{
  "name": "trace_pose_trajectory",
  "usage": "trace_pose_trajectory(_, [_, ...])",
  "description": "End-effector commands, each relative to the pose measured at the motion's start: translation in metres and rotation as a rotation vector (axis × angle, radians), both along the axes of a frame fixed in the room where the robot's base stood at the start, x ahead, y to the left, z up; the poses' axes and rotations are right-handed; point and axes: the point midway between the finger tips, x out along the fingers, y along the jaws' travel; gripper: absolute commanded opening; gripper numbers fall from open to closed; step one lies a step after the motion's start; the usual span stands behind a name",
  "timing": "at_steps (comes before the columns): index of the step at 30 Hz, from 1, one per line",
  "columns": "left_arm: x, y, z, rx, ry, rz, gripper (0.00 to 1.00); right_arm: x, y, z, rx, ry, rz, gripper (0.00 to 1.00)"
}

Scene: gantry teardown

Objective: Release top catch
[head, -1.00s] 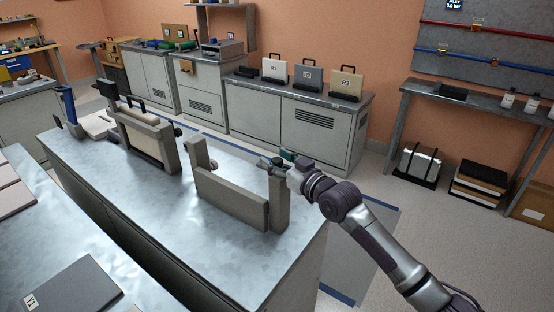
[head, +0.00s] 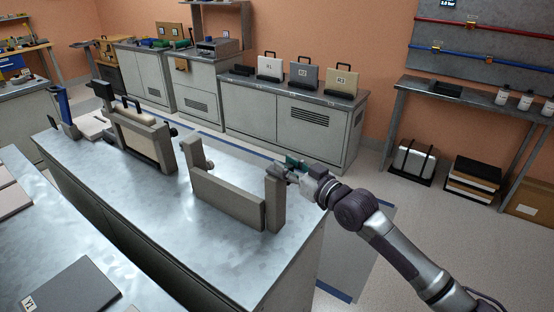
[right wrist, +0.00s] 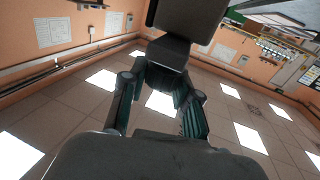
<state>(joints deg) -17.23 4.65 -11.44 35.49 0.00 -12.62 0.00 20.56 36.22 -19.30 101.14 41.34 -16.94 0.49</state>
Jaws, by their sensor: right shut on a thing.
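A grey open frame (head: 228,197) stands on the metal bench, with a post at each end and a low bar between them. My right gripper (head: 285,166) is at the top of its right post (head: 274,203). In the right wrist view, the gripper's teal-padded fingers (right wrist: 160,88) are closed in on a dark grey block (right wrist: 168,51), which I take to be the top catch. The fingers hide much of it, so I cannot tell its exact position on the post. My left gripper is not in view.
A second frame holding a pale panel (head: 136,141) stands further left on the bench (head: 165,215). A dark plate (head: 72,290) lies on the near bench. Cases with handles (head: 341,82) stand on the back cabinets. The bench in front of the open frame is clear.

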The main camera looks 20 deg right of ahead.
Motion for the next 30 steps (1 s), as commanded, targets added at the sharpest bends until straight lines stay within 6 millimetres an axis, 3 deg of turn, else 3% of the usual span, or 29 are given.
trace_pose_trajectory(8, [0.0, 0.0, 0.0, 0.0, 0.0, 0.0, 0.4, -0.002, -0.002, -0.001, -0.002, 0.003, -0.001, 0.0])
trace_pose_trajectory(9, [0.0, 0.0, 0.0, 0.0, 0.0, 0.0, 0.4, -0.002, -0.002, -0.001, -0.002, 0.003, -0.001, 0.35])
trace_pose_trajectory(13, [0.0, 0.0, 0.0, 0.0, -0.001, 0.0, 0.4, -0.002, -0.002, -0.001, -0.002, 0.002, -0.001, 0.57])
trace_pose_trajectory(23, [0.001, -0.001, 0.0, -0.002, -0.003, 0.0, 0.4, -0.003, -0.002, 0.0, 0.0, 0.001, 0.0, 0.57])
trace_pose_trajectory(30, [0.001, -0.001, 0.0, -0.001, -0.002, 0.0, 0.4, -0.034, -0.016, -0.003, -0.004, 0.005, -0.001, 0.57])
